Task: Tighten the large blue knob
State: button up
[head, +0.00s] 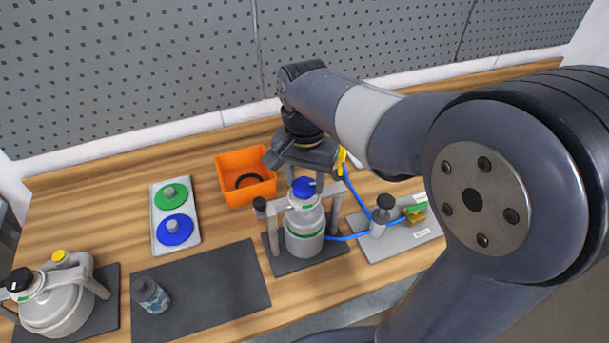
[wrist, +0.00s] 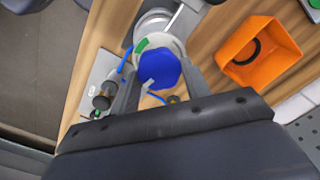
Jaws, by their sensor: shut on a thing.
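The large blue knob (head: 304,187) sits on top of the silver drum agitator (head: 304,238) in the middle of the bench. My gripper (head: 305,181) points down over the drum, with its fingers on either side of the knob. In the wrist view, the blue knob (wrist: 158,70) lies between the two grey fingers of my gripper (wrist: 160,78), which is shut on it. A pale mark shows on the knob's edge. The exact finger contact is partly hidden.
An orange bin (head: 228,194) holding a dark ring stands behind left. A white tray (head: 193,240) carries green and blue discs. Another drum (head: 58,307) and a small bottle (head: 150,294) are at left. Blue tubing runs to a grey plate (head: 395,243) at right.

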aim_at(305, 184)
jog(key=shift+w+r+m, duration=0.1)
jog(key=shift+r+m, duration=0.1)
jog(key=shift+m, duration=0.4)
jog(key=o, duration=1)
jog(key=shift+f, duration=0.1)
notch_tip(305, 184, up, 11)
jog(key=b, duration=0.1)
jog(key=shift+f, duration=0.1)
